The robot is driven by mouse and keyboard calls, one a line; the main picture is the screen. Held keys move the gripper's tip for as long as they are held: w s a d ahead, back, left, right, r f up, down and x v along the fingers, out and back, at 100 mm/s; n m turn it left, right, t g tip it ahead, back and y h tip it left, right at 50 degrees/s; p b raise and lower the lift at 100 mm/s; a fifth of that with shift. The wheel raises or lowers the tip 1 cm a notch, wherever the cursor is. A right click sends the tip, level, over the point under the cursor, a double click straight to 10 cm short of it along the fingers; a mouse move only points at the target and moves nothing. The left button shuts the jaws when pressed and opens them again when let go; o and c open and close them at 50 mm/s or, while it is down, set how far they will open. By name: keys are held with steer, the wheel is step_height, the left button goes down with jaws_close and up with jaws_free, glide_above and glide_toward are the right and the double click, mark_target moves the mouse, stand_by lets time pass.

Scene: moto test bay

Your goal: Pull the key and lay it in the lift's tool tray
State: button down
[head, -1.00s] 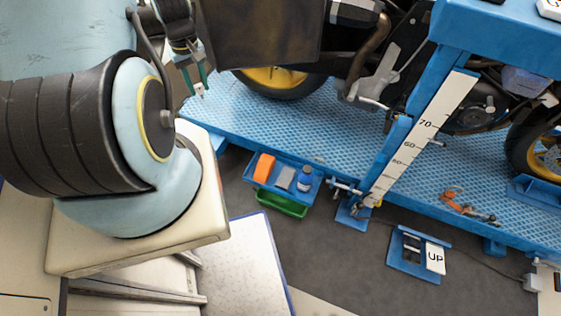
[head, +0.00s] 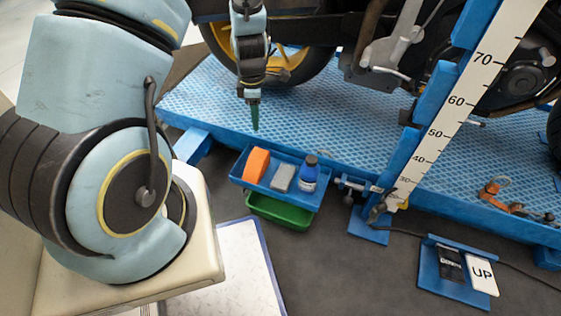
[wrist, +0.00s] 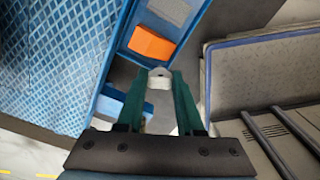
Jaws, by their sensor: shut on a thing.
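My gripper (head: 255,122) points down over the blue lift deck, above and behind the tool tray in the head view. In the wrist view its two green fingers (wrist: 160,82) are closed on a small pale grey-white piece, which I take to be the key (wrist: 160,73). Most of the key is hidden, and I cannot make it out in the head view. The blue tool tray (head: 270,195) hangs at the lift's edge. The tray also shows in the wrist view (wrist: 117,68), ahead of the fingers.
A green bin (head: 281,212) is below the tray. The motorcycle's yellow wheel (head: 225,45) stands behind my gripper. A blue post with a white height scale (head: 455,110) rises right of the tray.

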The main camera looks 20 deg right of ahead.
steer(key=s+d+f+n+b, duration=0.1)
steer(key=d+f+b, duration=0.1)
steer(key=f+b, duration=0.4)
steer(key=s+d+f+n+b, duration=0.1)
steer(key=d+f+n+b, duration=0.1)
steer(key=f+b, duration=0.3)
steer(key=s+d+f+n+b, duration=0.1)
steer(key=d+f+b, duration=0.1)
steer(key=f+b, duration=0.4)
steer(key=shift+s+d+f+b, duration=0.1)
steer(key=shift+f+b, duration=0.1)
steer(key=shift+f, duration=0.5)
steer(key=shift+s+d+f+b, duration=0.1)
steer(key=shift+f+b, duration=0.05)
steer(key=shift+f, duration=0.5)
steer(key=shift+c, duration=2.3)
jaws_free()
steer(key=shift+r, duration=0.1)
step_height(320, 180, up, 11)
steer(key=p, duration=0.5)
